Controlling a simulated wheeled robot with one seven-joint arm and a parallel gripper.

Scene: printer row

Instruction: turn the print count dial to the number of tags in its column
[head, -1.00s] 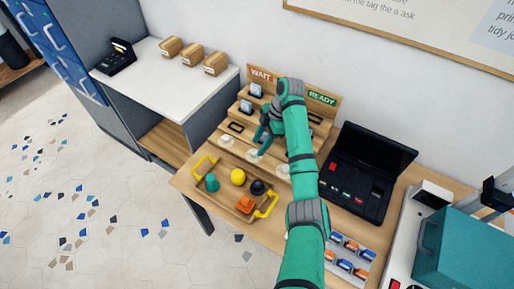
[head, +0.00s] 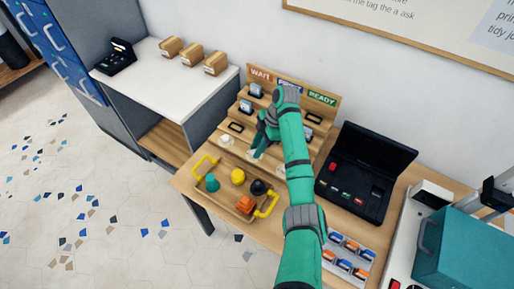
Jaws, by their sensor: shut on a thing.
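A wooden stepped rack stands against the wall, with WAIT (head: 260,72) and READY (head: 322,97) headers and a blue header partly covered by my arm. Small tags stand on its steps: two in the WAIT column (head: 257,90) (head: 245,106) and at least one in the READY column (head: 308,132). My arm hides much of the middle column. Pale dials sit along the front: a left dial (head: 227,140), a middle dial (head: 252,156) and a mostly hidden right dial. My gripper (head: 258,148) is shut on the middle dial, pointing down. The dial's numbers are too small to read.
A wooden tray with yellow handles (head: 268,205) holds several coloured knobs in front of the rack. A black open case (head: 350,190) stands to the right. A white counter (head: 155,85) with several small boxes lies to the left.

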